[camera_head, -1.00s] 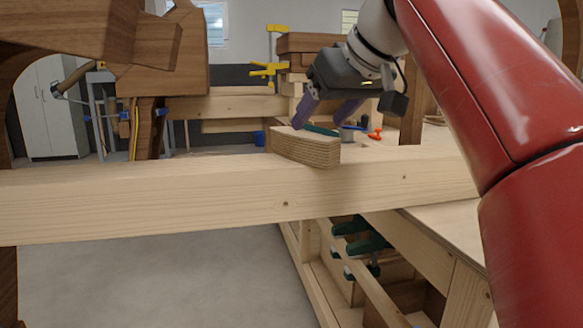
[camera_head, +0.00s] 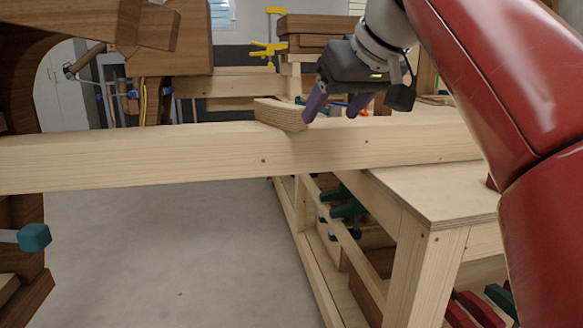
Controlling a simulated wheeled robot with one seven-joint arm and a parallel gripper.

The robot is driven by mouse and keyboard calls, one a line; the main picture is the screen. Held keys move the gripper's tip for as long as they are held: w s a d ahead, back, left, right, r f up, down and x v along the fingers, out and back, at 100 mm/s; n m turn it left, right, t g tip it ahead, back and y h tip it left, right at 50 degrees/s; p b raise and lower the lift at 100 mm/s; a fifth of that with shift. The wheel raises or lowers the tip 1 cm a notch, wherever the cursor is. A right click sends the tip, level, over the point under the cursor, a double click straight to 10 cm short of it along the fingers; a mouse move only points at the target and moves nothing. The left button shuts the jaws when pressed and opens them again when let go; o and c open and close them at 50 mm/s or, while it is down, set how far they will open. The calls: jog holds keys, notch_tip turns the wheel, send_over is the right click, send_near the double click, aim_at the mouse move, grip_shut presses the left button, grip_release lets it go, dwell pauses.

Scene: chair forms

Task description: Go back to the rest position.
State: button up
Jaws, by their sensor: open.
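My gripper (camera_head: 332,112) hangs from my red arm at the upper right of the head view. Its two purple fingers are apart and point down, with nothing seen between them. A small curved block of layered wood (camera_head: 281,114) lies on the long pale beam (camera_head: 200,155), just left of the gripper. The left finger overlaps the block's right end in the picture; I cannot tell whether they touch.
The beam crosses the view from the left to the workbench (camera_head: 430,195) on the right. Green clamps (camera_head: 345,205) sit under the bench. Dark curved wooden forms (camera_head: 165,45) stand at the left. A yellow clamp (camera_head: 270,48) is behind. The grey floor (camera_head: 190,250) is clear.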

jog(key=s+d+f+m+h, duration=0.1)
jog(key=s+f, duration=0.5)
jog(key=f, duration=0.6)
jog(key=s+d+f+m+g+h, duration=0.1)
jog(key=s+d+f, duration=0.3)
jog(key=f, duration=0.7)
jog(key=s+d+f+m+g+h, duration=0.1)
jog(key=s+d+f+m+h, duration=0.1)
jog(key=s+f, duration=0.6)
notch_tip(320, 180, down, 5)
jog(key=shift+s+d+r+m, duration=0.2)
jog(key=shift+s+d+m, duration=0.15)
jog(key=shift+d+m, duration=0.45)
jog(key=shift+c, duration=0.4)
